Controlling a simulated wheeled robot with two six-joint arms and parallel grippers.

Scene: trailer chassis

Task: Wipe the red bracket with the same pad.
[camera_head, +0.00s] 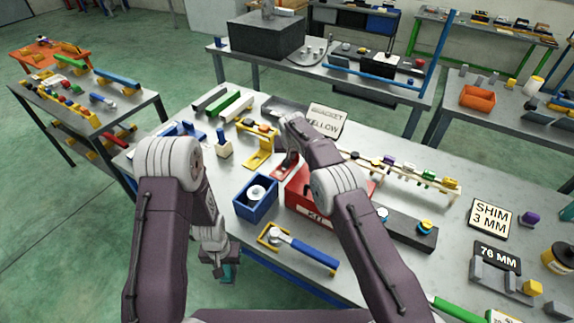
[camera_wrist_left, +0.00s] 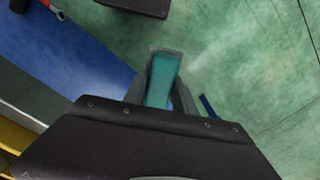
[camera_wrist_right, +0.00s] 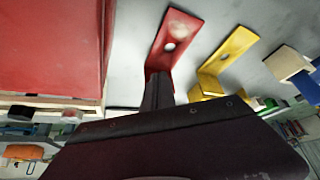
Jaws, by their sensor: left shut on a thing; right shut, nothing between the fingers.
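The red bracket (camera_wrist_right: 177,40) is an L-shaped piece with a hole and a dull patch near one end. It stands on the grey bench, partly hidden behind my right arm in the head view (camera_head: 284,168). My right gripper (camera_wrist_right: 158,80) is shut with nothing in it, its fingertips at the bracket's near upright part; I cannot tell whether they touch. The teal pad (camera_wrist_left: 162,80) is between the fingers of my left gripper (camera_wrist_left: 160,85). In the head view this gripper (camera_head: 228,262) hangs low in front of the bench edge, with the pad (camera_head: 229,273) pointing down.
A yellow bracket (camera_wrist_right: 235,50) stands beside the red one. The red kit box (camera_head: 312,197) is close on the other side. A blue bin (camera_head: 247,208) holding a white round piece and a blue-handled tool (camera_head: 308,250) lie nearer the front edge.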

